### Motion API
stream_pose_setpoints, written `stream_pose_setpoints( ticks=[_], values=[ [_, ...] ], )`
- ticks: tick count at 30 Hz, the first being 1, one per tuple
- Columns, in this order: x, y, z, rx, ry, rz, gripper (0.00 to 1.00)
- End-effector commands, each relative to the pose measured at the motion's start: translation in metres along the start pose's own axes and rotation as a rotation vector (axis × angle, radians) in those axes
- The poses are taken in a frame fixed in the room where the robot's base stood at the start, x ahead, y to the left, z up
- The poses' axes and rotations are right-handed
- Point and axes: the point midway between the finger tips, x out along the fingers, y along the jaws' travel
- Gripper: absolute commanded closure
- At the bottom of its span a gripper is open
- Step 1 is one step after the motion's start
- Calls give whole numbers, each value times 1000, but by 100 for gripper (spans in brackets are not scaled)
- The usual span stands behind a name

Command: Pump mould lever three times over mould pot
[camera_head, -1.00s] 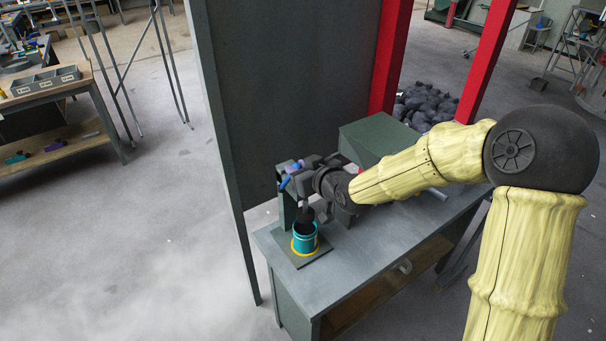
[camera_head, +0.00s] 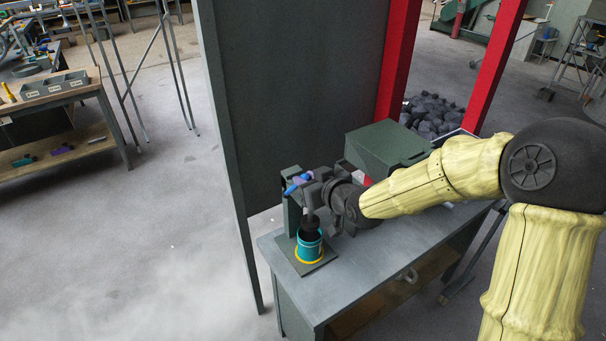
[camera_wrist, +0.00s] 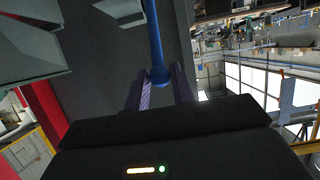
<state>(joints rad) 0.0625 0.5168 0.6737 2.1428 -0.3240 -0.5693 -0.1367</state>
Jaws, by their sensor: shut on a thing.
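The mould pot (camera_head: 309,254) is a teal cup with a yellow ring at its base. It stands on a flat grey plate at the near left of the bench. A dark plunger (camera_head: 310,226) sits at the pot's mouth, below the green press post (camera_head: 292,214). My gripper (camera_head: 304,182) is above and slightly behind the pot, shut on the blue mould lever (camera_head: 290,189). In the wrist view the blue lever (camera_wrist: 154,40) runs down between my purple fingers (camera_wrist: 159,92), its rounded end between them. My wrist hides part of the press.
The grey bench (camera_head: 350,272) has clear room right of the pot. A green box (camera_head: 385,148) stands at the bench's back. A tall dark panel (camera_head: 290,100) and red posts (camera_head: 397,70) rise behind. Dark lumps (camera_head: 430,115) are piled beyond.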

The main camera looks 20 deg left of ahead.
Motion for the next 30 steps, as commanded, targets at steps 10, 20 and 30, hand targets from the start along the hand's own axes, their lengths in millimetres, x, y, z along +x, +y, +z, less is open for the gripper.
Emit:
stream_pose_setpoints(
  ticks=[10, 20, 30],
  values=[
    [-15, 0, 26, 2, -7, -1, 90],
    [-15, 0, 28, 2, -6, 0, 90],
    [-23, 0, 61, 2, -7, 0, 90]
  ],
)
